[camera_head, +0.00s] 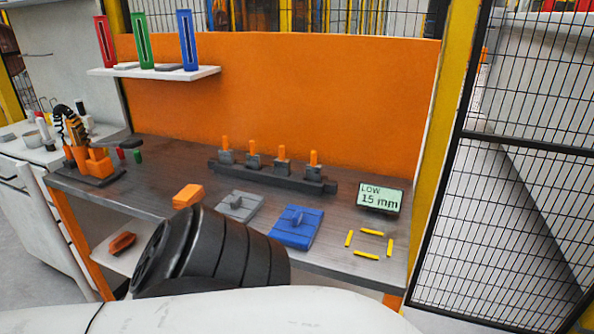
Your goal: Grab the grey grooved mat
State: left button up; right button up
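The grey grooved mat (246,211) lies flat on the dark workbench, with a small raised grip on top. Its front left part is close to the black ribbed part of my own arm in the picture. A blue grooved mat (290,240) with a similar raised grip lies just to its right. Neither of my grippers shows in the head view, so their state and their distance from the mat cannot be seen.
Yellow strips (367,254) mark a bare square on the bench (340,262). A display (380,197) reads "LOW 15 mm". An orange block (187,196) lies left of the mat. A dark rail (265,178) with orange-topped pegs stands behind. An orange panel (290,95) closes the back.

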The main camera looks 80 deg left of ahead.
aim_at(240, 206)
jog(key=u, duration=4.95)
jog(key=i, duration=1.85)
jog(key=z, duration=1.25)
